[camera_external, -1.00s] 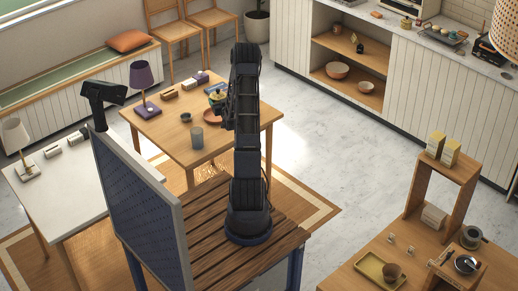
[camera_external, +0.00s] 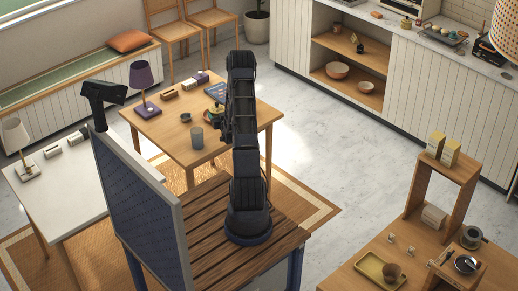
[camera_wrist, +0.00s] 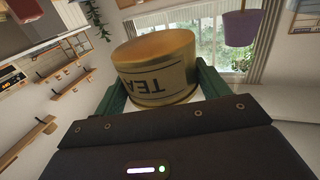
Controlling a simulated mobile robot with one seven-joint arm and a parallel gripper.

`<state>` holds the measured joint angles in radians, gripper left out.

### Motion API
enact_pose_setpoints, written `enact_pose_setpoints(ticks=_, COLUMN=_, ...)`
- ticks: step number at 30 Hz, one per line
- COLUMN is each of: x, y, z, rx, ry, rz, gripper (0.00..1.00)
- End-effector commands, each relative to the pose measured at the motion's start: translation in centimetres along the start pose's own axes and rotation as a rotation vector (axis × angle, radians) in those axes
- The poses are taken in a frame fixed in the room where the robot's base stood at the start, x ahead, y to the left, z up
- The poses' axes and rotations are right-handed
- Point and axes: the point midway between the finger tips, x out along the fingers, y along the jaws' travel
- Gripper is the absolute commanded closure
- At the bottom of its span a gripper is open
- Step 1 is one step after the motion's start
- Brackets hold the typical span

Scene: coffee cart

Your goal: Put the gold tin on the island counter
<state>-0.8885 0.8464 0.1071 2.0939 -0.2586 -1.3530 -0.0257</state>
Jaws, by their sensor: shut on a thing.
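A gold tin (camera_wrist: 155,66) with upside-down dark "TEA" lettering shows large in the wrist view. My gripper (camera_wrist: 162,92) is shut on it, with a green finger at each side. In the external view my arm rises from its base and hides much of the wooden table behind it; I cannot clearly make out the gripper or tin there. No surface is labelled as the island counter. A wooden counter (camera_external: 340,277) stands at lower right, and a pale worktop (camera_external: 425,42) runs along the back right wall.
The wooden table (camera_external: 172,128) carries a purple lamp (camera_external: 143,80), a grey cup (camera_external: 197,138) and small items. The lower-right counter holds a yellow tray (camera_external: 372,270), a cup and a shelf stand (camera_external: 464,190). Clear floor (camera_external: 345,145) lies between.

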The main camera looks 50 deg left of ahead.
Motion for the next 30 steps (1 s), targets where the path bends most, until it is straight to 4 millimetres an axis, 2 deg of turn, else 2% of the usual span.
enact_pose_setpoints(ticks=3, x=0.1, y=0.0, z=2.3, rx=0.000, ry=-0.001, rz=-0.001, gripper=0.94)
enact_pose_setpoints(ticks=9, x=0.0, y=0.0, z=5.3, rx=0.000, ry=0.000, rz=0.000, gripper=0.94)
enact_pose_setpoints(ticks=20, x=0.1, y=0.0, z=7.3, rx=0.000, ry=0.002, rz=0.000, gripper=0.94)
enact_pose_setpoints(ticks=30, x=0.0, y=0.1, z=10.9, rx=0.000, ry=0.002, rz=0.001, gripper=0.94)
